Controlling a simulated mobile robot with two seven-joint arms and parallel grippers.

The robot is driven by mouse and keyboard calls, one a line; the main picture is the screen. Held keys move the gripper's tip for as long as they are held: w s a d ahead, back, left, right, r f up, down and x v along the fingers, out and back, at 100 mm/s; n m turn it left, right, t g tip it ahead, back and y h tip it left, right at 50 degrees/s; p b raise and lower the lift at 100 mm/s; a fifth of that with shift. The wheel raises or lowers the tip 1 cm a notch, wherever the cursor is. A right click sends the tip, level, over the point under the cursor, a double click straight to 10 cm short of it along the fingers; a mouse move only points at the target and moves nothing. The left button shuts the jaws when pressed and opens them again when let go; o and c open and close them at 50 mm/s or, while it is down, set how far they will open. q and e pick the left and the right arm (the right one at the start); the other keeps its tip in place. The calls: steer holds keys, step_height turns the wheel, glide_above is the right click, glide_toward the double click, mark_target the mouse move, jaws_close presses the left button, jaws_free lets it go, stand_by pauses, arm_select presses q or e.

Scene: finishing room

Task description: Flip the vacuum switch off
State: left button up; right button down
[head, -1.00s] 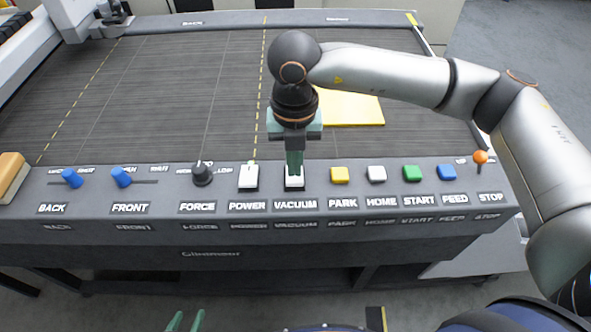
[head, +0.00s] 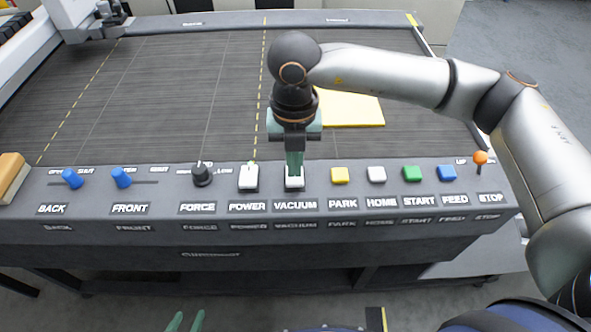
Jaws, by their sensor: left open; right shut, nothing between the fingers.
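The vacuum switch (head: 294,183) is a white rocker on the grey control panel, above the printed VACUUM label (head: 295,205). My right gripper (head: 295,174) is shut and empty, pointing down, with its green fingertips at the switch. The fingers hide the upper part of the switch, so I cannot tell which way it is tipped or whether they press it. My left gripper (head: 184,321) is open at the bottom edge, well in front of the panel; only its green fingertips show.
The white power switch (head: 248,178) is close on the left, and the yellow park button (head: 340,175) close on the right. Further along are the force knob (head: 202,174), blue levers and an orange-tipped stop lever (head: 480,158). A yellow sheet (head: 352,109) lies on the dark bed behind.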

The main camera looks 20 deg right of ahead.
mark_target(295, 180)
steer(key=shift+f+b, duration=0.95)
steer(key=shift+f, duration=0.1)
stand_by(0.9)
steer(key=shift+r, duration=0.2)
steer(key=shift+r+p, duration=1.95)
steer(key=shift+r, duration=1.45)
